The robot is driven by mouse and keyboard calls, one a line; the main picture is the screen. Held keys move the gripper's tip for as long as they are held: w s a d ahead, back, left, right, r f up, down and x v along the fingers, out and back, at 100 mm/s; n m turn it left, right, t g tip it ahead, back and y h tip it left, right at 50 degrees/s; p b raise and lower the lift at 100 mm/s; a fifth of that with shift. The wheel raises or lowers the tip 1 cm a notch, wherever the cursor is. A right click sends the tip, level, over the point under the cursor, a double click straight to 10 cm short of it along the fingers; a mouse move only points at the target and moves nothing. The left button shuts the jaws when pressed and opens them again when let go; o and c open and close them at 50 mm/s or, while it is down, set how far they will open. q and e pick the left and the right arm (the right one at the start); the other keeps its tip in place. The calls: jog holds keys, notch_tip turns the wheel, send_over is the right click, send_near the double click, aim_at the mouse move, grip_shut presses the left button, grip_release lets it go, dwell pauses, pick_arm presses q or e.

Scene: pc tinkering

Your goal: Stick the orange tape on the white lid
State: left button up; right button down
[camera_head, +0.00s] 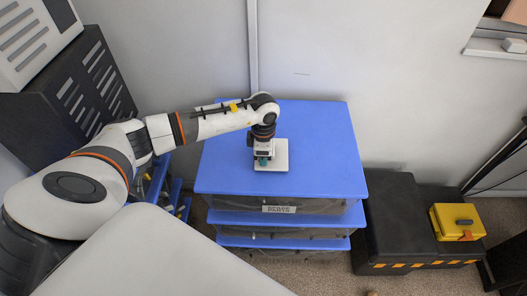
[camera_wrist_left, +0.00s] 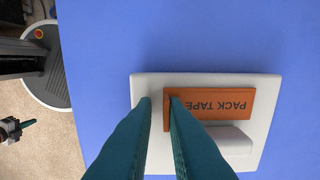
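The white lid (camera_head: 280,161) lies flat on the blue top of the drawer unit, under my left gripper (camera_head: 263,161). In the left wrist view the lid (camera_wrist_left: 150,84) has a raised white block on its lower right. The orange tape (camera_wrist_left: 215,103), marked "PACK TAPE", lies over the upper right part of the lid; the head view hides it behind the gripper. The teal fingers of my left gripper (camera_wrist_left: 160,99) are a small distance apart. The right finger overlaps the tape's left end, and a gap shows between the left finger and the tape.
The blue top (camera_head: 318,130) around the lid is clear. A grey wall stands behind it. To the right are black cases (camera_head: 390,215) with a yellow box (camera_head: 457,222) on top. A dark cabinet (camera_head: 75,95) stands at the left.

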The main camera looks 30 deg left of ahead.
pick_arm(q)
jog(key=shift+o, duration=1.2)
jog(key=shift+w+r, duration=0.1)
jog(key=shift+r, duration=0.25)
notch_tip(320, 180, up, 11)
jog(key=b, duration=0.1)
jog(key=shift+r, duration=0.2)
